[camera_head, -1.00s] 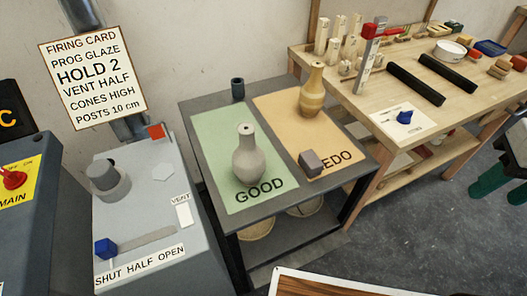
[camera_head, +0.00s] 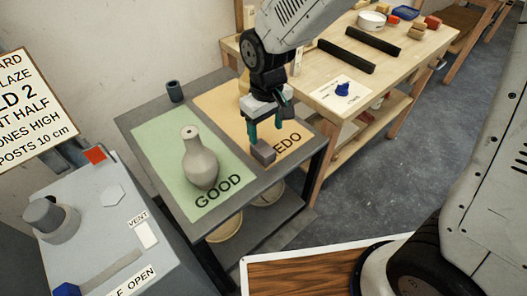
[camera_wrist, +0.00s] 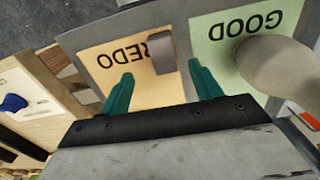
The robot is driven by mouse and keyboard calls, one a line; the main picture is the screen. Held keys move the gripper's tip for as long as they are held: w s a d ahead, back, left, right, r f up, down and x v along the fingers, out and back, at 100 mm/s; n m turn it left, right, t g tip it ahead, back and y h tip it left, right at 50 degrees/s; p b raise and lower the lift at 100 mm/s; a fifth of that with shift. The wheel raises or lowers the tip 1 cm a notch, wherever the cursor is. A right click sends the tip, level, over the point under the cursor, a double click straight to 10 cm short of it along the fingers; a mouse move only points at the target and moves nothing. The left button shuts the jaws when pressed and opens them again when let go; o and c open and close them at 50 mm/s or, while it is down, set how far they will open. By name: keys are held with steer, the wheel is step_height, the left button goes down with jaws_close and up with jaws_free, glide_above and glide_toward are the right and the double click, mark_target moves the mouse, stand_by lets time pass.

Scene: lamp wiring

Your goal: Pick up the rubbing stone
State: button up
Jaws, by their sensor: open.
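The rubbing stone, a small grey block (camera_head: 263,153), sits on the front part of the orange REDO mat (camera_head: 215,100), at the edge of the lettering. My gripper (camera_head: 267,127) is open and empty, pointing down just above and behind the stone. In the wrist view the stone (camera_wrist: 161,52) shows beyond my teal fingertips (camera_wrist: 160,72), between their lines. A small gap seems to remain, though I cannot tell its height.
A grey vase (camera_head: 200,160) stands on the green GOOD mat (camera_head: 160,135), left of the stone. A dark small cup (camera_head: 175,91) stands at the back left. A wooden workbench (camera_head: 300,85) is at the right.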

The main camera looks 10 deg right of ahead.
mark_target(263, 147)
steer(key=f, duration=0.9)
steer(key=shift+w+a+f, duration=0.2)
steer(key=shift+a, duration=0.15)
steer(key=c, duration=1.2)
